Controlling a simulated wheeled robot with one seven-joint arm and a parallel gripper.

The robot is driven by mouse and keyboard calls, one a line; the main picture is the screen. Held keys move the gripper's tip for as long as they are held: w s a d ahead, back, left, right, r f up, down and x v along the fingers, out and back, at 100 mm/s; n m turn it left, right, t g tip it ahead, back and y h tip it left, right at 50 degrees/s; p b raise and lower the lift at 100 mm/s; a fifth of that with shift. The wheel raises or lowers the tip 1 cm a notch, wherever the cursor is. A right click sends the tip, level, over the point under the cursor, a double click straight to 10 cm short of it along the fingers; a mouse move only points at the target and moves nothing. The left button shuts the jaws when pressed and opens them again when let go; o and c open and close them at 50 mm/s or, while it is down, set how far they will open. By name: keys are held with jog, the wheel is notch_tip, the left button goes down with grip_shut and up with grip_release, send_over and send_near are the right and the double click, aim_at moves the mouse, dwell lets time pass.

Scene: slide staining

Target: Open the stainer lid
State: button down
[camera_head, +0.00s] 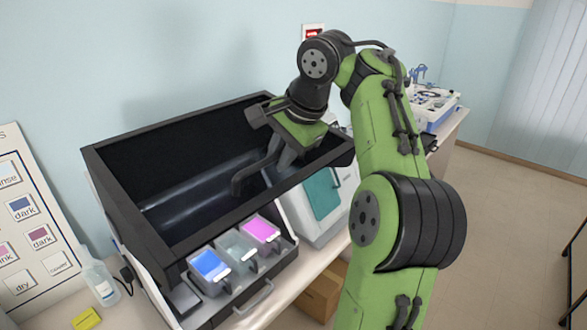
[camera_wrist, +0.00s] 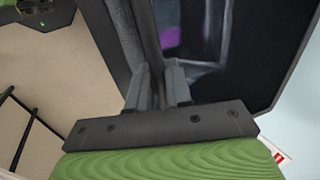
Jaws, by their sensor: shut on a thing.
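The stainer lid (camera_head: 135,212) is a large black-framed, dark panel, tilted up over the stainer (camera_head: 180,300). Below its front edge, blue (camera_head: 210,266), grey (camera_head: 236,246) and pink (camera_head: 261,231) trays are visible. My gripper (camera_head: 283,166) is over the lid's right part, with its fingertips partly hidden among dark parts. In the wrist view, both fingers (camera_wrist: 163,85) are closed on a thin dark rim of the lid. A dark, glossy surface with a purple patch lies right of the fingers. How far the lid is raised is hard to tell.
A white and teal device (camera_head: 322,195) stands close right of the stainer. A bottle (camera_head: 101,283) and a yellow block (camera_head: 87,318) are at left, beside a colour chart (camera_head: 32,225). The wall is behind. Blue-white equipment (camera_head: 435,105) stands at the far right end of the bench.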

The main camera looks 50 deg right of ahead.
jog(key=shift+w+r, duration=0.4)
jog(key=shift+r, duration=0.25)
jog(key=c, duration=1.4)
grip_release()
jog(key=shift+o, duration=0.9)
jog(key=shift+w+f, duration=0.1)
jog(key=shift+w, duration=0.15)
jog(key=shift+a, duration=0.1)
